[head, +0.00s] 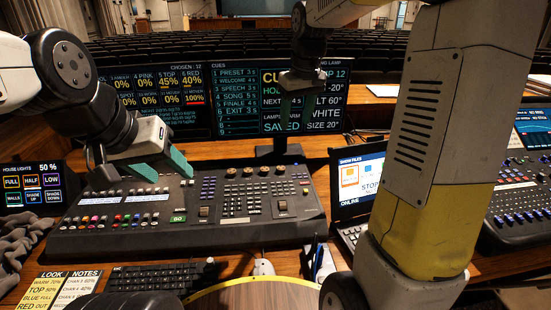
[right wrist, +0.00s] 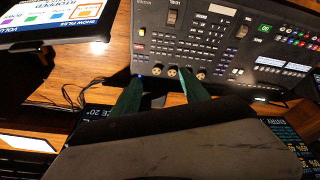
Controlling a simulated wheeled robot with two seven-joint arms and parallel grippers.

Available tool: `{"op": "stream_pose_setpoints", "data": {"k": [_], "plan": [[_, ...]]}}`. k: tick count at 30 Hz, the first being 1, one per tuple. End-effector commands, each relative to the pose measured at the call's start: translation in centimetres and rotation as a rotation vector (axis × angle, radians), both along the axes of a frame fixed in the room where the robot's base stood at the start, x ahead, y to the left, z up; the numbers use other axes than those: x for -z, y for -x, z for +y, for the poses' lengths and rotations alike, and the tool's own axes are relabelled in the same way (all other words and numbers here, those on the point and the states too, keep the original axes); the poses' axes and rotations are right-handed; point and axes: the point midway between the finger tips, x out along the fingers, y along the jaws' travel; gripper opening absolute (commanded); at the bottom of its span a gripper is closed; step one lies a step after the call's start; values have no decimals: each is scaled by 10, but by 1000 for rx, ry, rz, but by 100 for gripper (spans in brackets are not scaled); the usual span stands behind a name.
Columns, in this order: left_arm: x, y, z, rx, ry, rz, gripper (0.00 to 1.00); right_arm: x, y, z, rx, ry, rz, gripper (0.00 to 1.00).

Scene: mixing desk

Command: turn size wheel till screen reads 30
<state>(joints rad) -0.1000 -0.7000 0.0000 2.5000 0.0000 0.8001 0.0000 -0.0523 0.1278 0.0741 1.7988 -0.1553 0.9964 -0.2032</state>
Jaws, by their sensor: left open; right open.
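The lamp screen (head: 325,100) at the back reads SIZE 20°, with tilt 60° and WHITE above it. The mixing console (head: 190,236) has a row of brass-topped wheels (head: 248,172) at its back right; I cannot read which is the size wheel. My right gripper (head: 291,116) hangs in front of the screen, pointing down, open and apart from the wheels. In the right wrist view, its green fingers (right wrist: 160,82) are spread below the row of wheels (right wrist: 171,71), with nothing held. My left gripper (head: 165,165) is open and empty over the console's back left.
A laptop (head: 360,185) stands right of the console, with another desk (head: 515,195) beyond. The house lights panel (head: 32,186) is at left. A keyboard (head: 155,278) and mouse (head: 263,267) lie in front. My right arm hides part of the right side.

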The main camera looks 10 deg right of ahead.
Motion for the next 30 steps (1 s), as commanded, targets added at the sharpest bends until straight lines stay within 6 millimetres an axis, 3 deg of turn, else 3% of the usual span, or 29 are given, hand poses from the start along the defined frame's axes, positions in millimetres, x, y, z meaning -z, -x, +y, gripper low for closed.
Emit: {"op": "stream_pose_setpoints", "data": {"k": [1,6,12,15,19,25,30], "plan": [[0,0,0,0,0,0,53,14,-20,3,-22,11,27,53],[0,0,0,0,0,0,53,63,-78,9,-97,48,104,53],[0,0,0,0,0,0,53,127,-126,14,-171,77,185,53],[0,0,0,0,0,0,53,150,-139,16,-193,83,210,53],[0,0,0,0,0,0,53,166,-147,16,-208,88,226,53],[0,0,0,0,0,0,53,186,-148,16,-212,90,231,53],[0,0,0,0,0,0,53,215,-147,17,-211,89,232,53]]}}
